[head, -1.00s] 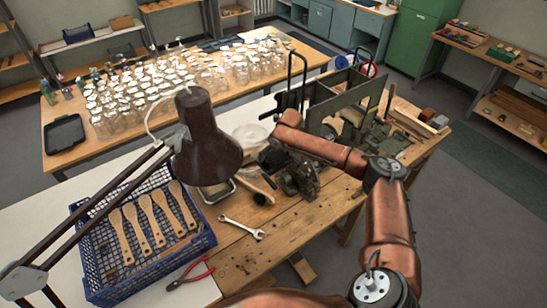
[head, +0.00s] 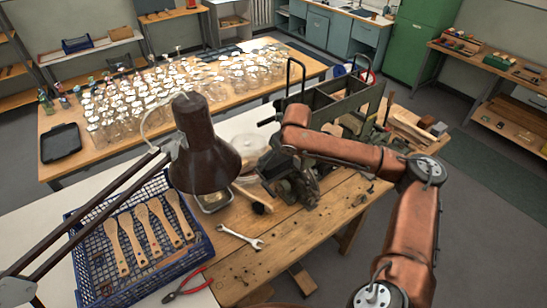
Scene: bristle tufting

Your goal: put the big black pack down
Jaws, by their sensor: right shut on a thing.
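My right arm comes in from the right, and its copper forearm reaches left over the workbench. My right gripper (head: 283,156) is at the end of it, dark and largely hidden beside the wrist, in front of a dark metal machine. It is shut on a dark thing, taken as the big black pack, whose outline blends with the gripper and machine. I cannot tell whether the pack touches the bench. My left gripper is not in view.
A blue crate (head: 205,248) with wooden brush bodies stands at the left. A brown lamp (head: 205,160) hangs before the bench. A wrench (head: 240,238), red pliers (head: 187,285) and a black-bristled brush (head: 262,207) lie around the bench. The bench front is partly clear.

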